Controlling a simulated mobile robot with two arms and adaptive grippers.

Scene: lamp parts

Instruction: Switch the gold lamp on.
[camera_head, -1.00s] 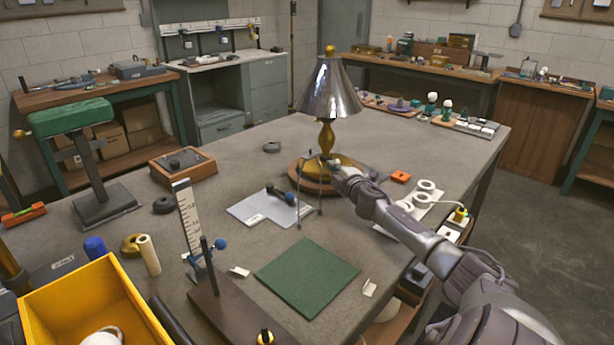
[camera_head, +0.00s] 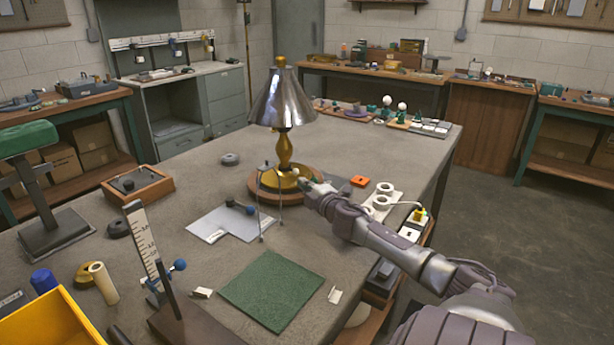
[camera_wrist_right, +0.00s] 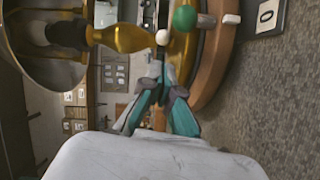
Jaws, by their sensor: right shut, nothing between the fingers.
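The gold lamp (camera_head: 284,150) stands upright on the table, with a gold stem and base, a round wooden foot (camera_head: 256,190) and a shiny metal shade (camera_head: 283,100). No glow shows. My right gripper (camera_head: 304,184) is beside the right edge of the lamp's base, shut and empty. In the right wrist view its teal fingertips (camera_wrist_right: 158,82) are close to the gold base and wooden foot (camera_wrist_right: 216,60). A green knob (camera_wrist_right: 184,18), a small white ball (camera_wrist_right: 163,37) and a white piece (camera_wrist_right: 232,19) show just beyond them; contact cannot be told. My left gripper is out of view.
A thin metal stand (camera_head: 262,205) is in front of the lamp. A green mat (camera_head: 272,288) lies in front.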

